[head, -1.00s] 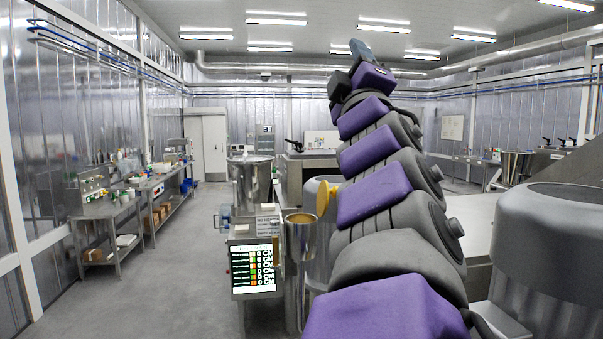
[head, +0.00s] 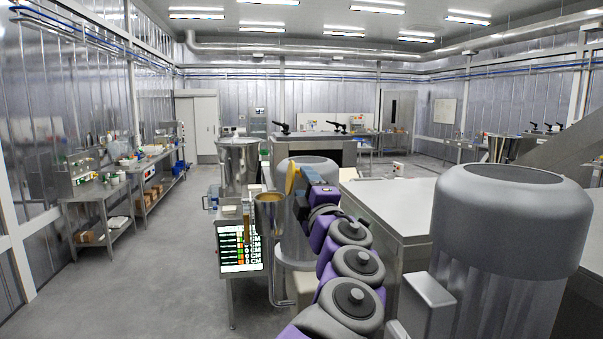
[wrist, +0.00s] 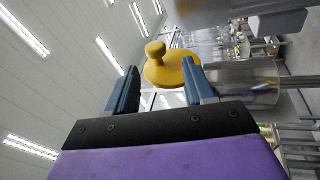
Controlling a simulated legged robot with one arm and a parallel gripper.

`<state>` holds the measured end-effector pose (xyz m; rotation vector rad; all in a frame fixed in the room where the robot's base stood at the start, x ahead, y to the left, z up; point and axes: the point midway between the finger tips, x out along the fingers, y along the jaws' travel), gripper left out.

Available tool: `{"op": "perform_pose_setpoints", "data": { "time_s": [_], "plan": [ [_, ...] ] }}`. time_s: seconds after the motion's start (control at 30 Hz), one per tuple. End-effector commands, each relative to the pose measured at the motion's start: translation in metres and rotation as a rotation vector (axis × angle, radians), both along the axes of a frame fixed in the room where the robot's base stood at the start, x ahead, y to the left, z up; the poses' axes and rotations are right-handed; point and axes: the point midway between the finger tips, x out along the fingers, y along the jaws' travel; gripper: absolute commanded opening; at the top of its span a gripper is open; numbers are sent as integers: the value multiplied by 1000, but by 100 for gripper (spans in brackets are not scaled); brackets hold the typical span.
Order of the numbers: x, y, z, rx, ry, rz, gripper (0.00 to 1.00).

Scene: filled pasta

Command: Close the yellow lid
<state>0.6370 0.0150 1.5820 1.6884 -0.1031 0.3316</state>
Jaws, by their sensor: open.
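The yellow lid (head: 292,178) stands up on edge, open, beside the top of a tall metal cylinder (head: 270,240). The cylinder's mouth is uncovered and looks golden inside. In the wrist view the lid (wrist: 178,70) is a round disc with a knob, just beyond the fingertips. The cylinder shows there at the right (wrist: 245,85). My gripper (wrist: 160,76) is open and empty, and its right finger overlaps the lid's edge in the picture. I cannot tell if it touches. In the head view my gripper (head: 304,173) is just right of the lid, partly hidden by my arm.
A screen with coloured readings (head: 238,245) and a steel pot (head: 240,165) stand left of the cylinder. A large grey motor-like housing (head: 510,215) and a metal worktop (head: 400,200) are at the right. The floor at left (head: 150,280) is clear.

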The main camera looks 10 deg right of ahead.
Motion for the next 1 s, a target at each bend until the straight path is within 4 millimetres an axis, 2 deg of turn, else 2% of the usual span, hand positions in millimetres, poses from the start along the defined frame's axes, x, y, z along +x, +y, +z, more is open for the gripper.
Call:
{"op": "perform_pose_setpoints", "data": {
  "time_s": [0.3, 0.5, 0.7, 1.0],
  "plan": [
    [34, -4, 10, 7, 0, -1, 53],
    [49, 5, 15, 1, -1, 0, 53],
    [58, 8, 18, 1, -1, 1, 53],
    [59, 3, 18, 2, -2, -1, 53]
  ]
}}
